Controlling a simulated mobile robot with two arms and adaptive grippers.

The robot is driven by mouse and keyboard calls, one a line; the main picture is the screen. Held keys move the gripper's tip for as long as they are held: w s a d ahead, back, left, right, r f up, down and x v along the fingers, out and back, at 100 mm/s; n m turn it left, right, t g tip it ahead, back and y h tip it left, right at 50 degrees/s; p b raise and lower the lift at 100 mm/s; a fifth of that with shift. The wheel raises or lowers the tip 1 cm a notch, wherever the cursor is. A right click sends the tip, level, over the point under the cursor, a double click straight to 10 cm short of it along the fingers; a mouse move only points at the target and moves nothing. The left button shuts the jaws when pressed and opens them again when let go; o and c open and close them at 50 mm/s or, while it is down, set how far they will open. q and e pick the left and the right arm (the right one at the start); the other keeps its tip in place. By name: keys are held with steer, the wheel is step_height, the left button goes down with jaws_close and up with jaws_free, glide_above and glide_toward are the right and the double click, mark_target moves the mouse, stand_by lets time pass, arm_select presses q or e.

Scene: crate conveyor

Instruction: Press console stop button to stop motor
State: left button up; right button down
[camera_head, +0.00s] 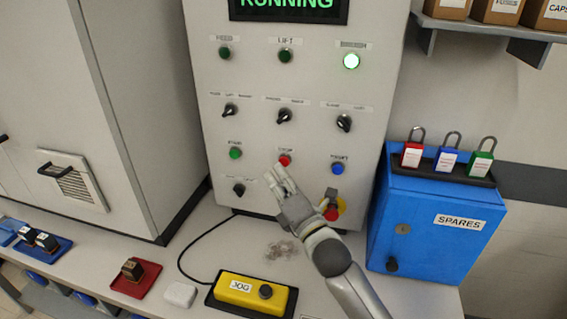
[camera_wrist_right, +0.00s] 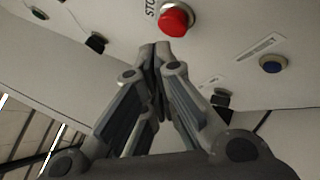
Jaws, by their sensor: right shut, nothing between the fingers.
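The console (camera_head: 305,85) stands upright in the head view, with a display at its top reading "RUNNING". The red stop button (camera_head: 285,160) sits in the middle of its lower row; it also shows large in the right wrist view (camera_wrist_right: 176,19), beside the letters "STO". My right gripper (camera_head: 278,172) is shut and empty, its fingertips just below the stop button. In the right wrist view a small strip of panel shows between the fingertips and the button, but I cannot tell the depth gap. My left gripper is not in view.
A green button (camera_head: 236,153) and a blue button (camera_head: 338,168) flank the stop button. A red emergency knob (camera_head: 331,213) is right of my gripper. A yellow jog box (camera_head: 250,294) lies on the bench. A blue spares cabinet (camera_head: 425,225) stands at right.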

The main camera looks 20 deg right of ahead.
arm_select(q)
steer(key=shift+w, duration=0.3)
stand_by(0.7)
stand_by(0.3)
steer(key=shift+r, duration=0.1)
arm_select(e)
steer(key=shift+w+d, duration=0.2)
steer(key=shift+w, duration=0.15)
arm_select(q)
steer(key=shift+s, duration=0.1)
arm_select(e)
steer(key=shift+w+d, duration=0.25)
steer(key=shift+w, duration=0.1)
stand_by(0.5)
arm_select(q)
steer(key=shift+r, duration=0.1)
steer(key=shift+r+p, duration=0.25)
steer(key=shift+p, duration=0.2)
arm_select(e)
steer(key=shift+s+a, duration=0.45)
steer(key=shift+s, duration=0.25)
